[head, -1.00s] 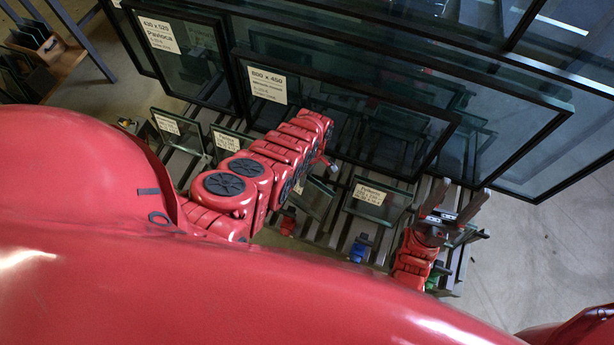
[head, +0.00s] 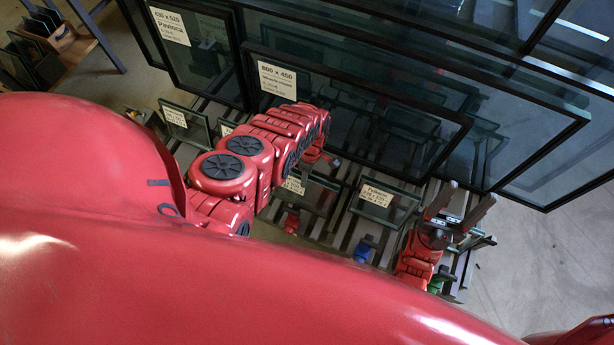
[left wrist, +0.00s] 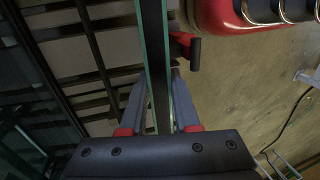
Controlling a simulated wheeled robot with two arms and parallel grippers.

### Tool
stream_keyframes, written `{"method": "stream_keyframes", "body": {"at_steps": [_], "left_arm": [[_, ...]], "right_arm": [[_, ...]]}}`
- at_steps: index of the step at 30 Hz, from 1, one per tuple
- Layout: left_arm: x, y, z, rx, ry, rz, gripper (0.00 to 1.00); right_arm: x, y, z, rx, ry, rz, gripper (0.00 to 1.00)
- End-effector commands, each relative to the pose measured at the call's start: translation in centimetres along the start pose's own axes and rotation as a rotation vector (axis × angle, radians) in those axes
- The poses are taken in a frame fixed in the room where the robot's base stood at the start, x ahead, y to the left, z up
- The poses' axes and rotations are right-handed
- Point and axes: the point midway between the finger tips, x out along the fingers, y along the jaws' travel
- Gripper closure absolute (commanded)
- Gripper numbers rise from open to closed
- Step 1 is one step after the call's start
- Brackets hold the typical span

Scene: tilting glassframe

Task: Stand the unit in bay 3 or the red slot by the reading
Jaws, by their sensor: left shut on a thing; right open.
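My left gripper (head: 316,160) is shut on a small glass unit (head: 318,197) with a pale label, held over the slatted rack (head: 340,236). In the left wrist view the unit (left wrist: 155,55) is edge-on between the two fingers, its edges greenish. Its lower edge is hard to see in the head view, so I cannot tell whether it touches the rack. A red clamp-like piece (head: 291,222) is just below it. Another labelled unit (head: 385,203) stands to its right. My right gripper (head: 457,208) is open and empty at the rack's right end.
Blue (head: 364,248) and green (head: 440,279) pieces sit along the rack's near side. Two small labelled units (head: 186,124) stand at the left, one mostly hidden by my arm. Large framed panes (head: 360,105) lean behind. Clear floor (head: 555,255) lies right.

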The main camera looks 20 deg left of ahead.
Motion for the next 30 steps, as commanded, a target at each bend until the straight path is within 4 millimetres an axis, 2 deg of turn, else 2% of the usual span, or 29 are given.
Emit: {"method": "stream_keyframes", "body": {"at_steps": [5, 11, 30], "left_arm": [[-0.1, 0.1, 0.0, 0.001, 0.0, 0.0, 1.0], [0.3, 0.6, 0.0, 0.001, 0.0, 0.0, 1.0], [1.4, 4.4, 0.0, 0.001, 0.0, -0.001, 1.0]], "right_arm": [[0.0, 0.0, 0.0, 0.0, 0.0, 0.0, 0.37], [-0.9, -0.1, 0.2, 0.0, 0.0, 0.0, 0.37], [-6.8, -0.3, 1.1, 0.0, 0.0, 0.0, 0.37]]}}
